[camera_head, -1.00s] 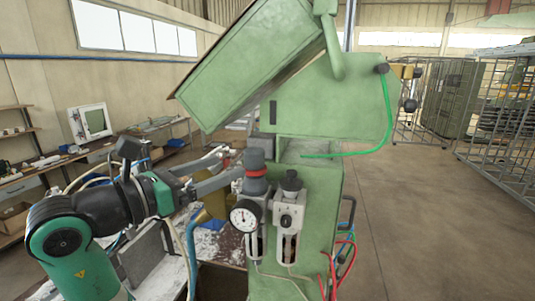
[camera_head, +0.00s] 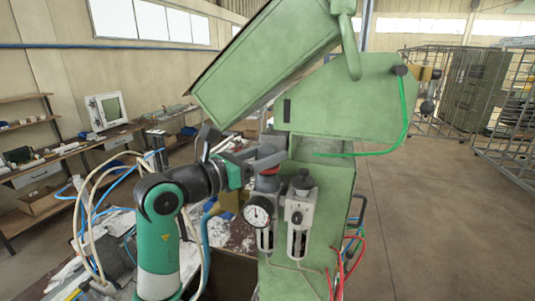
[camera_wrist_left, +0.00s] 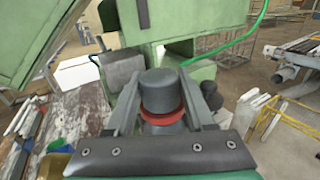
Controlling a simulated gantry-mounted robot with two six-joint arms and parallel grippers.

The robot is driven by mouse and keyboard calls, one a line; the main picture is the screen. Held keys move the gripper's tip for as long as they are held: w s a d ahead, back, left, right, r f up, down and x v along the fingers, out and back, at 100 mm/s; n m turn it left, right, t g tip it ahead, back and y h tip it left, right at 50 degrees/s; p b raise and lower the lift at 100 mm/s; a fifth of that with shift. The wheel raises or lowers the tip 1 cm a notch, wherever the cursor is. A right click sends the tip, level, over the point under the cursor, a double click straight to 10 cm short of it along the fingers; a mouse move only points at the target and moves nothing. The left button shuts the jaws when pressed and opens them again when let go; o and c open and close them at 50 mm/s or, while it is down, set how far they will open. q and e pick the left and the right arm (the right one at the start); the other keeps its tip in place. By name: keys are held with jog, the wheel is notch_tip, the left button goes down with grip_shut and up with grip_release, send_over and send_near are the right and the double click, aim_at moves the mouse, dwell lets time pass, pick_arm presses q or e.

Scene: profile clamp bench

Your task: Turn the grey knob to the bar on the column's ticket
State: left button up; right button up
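The grey knob (camera_wrist_left: 160,92) with a red ring under it stands on the column's regulator. In the head view my left gripper (camera_head: 268,158) is level with the knob and hides most of its grey part; the red ring (camera_head: 267,171) shows just below. In the left wrist view the two fingers of my left gripper (camera_wrist_left: 162,85) lie on either side of the knob. Whether they press on it or leave a small gap I cannot tell. The green column (camera_head: 335,215) carries the regulator. I cannot make out its ticket or a bar. My right gripper is not in view.
A round white dial gauge (camera_head: 258,212) sits below the knob. A second regulator with a dark knob (camera_head: 303,180) stands close to the right. A large green housing (camera_head: 265,65) hangs above. Red hoses (camera_head: 345,258) run at the lower right, with open floor beyond.

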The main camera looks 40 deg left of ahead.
pick_arm(q)
grip_shut()
jog(key=shift+n+y, duration=0.8)
jog(key=shift+y, duration=0.4)
jog(key=o, duration=0.7)
grip_release()
jog(key=s+b, duration=0.1)
jog(key=s, duration=0.3)
jog(key=s+b, duration=0.1)
jog(key=s, duration=0.2)
jog(key=s+d+b, duration=0.1)
jog(key=s, duration=0.3)
jog(key=shift+s, duration=0.3)
